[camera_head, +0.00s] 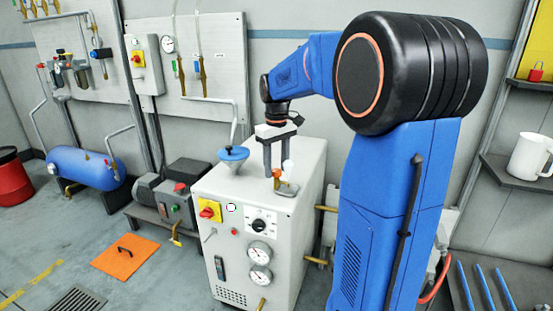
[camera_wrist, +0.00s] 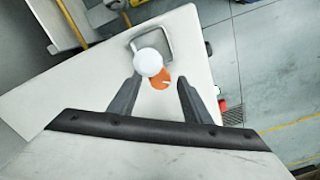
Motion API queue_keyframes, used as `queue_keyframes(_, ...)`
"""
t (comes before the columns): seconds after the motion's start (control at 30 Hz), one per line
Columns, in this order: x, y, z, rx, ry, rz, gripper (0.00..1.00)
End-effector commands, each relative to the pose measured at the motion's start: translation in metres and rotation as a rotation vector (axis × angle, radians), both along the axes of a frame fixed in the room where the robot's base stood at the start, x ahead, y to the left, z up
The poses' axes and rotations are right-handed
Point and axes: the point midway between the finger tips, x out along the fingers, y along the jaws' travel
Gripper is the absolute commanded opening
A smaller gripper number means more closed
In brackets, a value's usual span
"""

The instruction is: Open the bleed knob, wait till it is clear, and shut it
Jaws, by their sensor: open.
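My gripper (camera_head: 278,168) points down over the cabinet top. Its fingers are apart, one on each side of the orange knob, with gaps showing in the wrist view (camera_wrist: 160,86). I cannot tell the fingertips' exact height.
A blue funnel (camera_head: 232,154) stands on the cabinet left of my gripper. The cabinet front has gauges (camera_head: 259,251) and a red-yellow switch (camera_head: 209,211). A blue tank (camera_head: 85,166) is at the left.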

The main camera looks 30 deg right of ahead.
Motion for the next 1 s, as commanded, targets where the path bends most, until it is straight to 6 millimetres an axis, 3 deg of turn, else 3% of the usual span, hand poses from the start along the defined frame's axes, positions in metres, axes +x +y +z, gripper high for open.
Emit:
queue_keyframes(0.17,0.001,0.000,0.015,-0.001,-0.002,0.000,0.45)
queue_keyframes(0.7,0.000,0.000,0.120,-0.001,-0.003,0.000,0.45)
queue_keyframes(1.0,0.000,0.000,0.164,-0.001,-0.001,0.000,0.45)
